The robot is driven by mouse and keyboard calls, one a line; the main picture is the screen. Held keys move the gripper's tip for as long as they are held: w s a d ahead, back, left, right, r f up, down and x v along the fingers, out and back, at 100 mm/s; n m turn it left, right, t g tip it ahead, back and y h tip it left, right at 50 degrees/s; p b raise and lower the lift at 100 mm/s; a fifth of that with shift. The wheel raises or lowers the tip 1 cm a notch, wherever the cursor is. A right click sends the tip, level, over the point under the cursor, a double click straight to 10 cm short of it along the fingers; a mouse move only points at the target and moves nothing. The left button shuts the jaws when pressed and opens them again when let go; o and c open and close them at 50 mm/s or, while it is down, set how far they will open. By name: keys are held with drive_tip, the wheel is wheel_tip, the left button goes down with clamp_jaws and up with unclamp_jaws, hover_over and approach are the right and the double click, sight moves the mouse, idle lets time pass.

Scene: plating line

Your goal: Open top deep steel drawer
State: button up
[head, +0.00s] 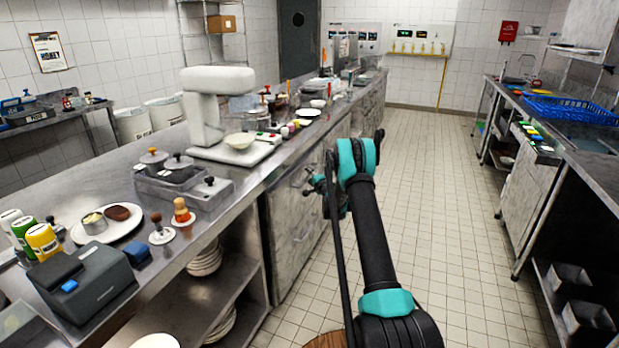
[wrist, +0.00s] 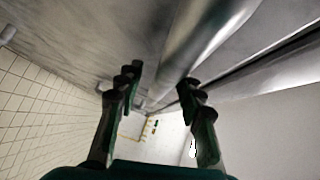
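The deep steel drawer fronts (head: 297,222) are below the long counter in the head view, and the drawers look shut. My arm reaches forward to them, with my gripper (head: 322,187) close to the upper front. In the wrist view my gripper (wrist: 160,80) is open, with one dark finger on each side. A round steel handle bar (wrist: 205,38) runs from the top toward the space between the fingertips. I cannot tell whether either finger touches it. A grey steel front (wrist: 85,35) fills the upper left. My arm partly hides the drawer fronts in the head view.
The steel counter (head: 130,215) holds a white mixer (head: 210,110), pans, plates and condiments. An open shelf (head: 205,310) with plates is left of the drawers. The tiled aisle (head: 450,190) is clear. The right counter (head: 600,165) carries a blue crate (head: 570,109).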

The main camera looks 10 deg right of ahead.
drive_tip(key=shift+c, duration=0.2)
clamp_jaws()
drive_tip(key=shift+d, duration=0.1)
drive_tip(key=s+d, duration=0.5)
drive_tip(key=d, duration=0.4)
drive_tip(key=s+d, duration=0.6)
drive_tip(key=d, duration=0.4)
drive_tip(key=s+d, duration=0.5)
drive_tip(key=d, duration=0.4)
drive_tip(key=shift+s+d, duration=0.3)
drive_tip(key=shift+d, duration=0.05)
drive_tip(key=shift+o, duration=0.2)
unclamp_jaws()
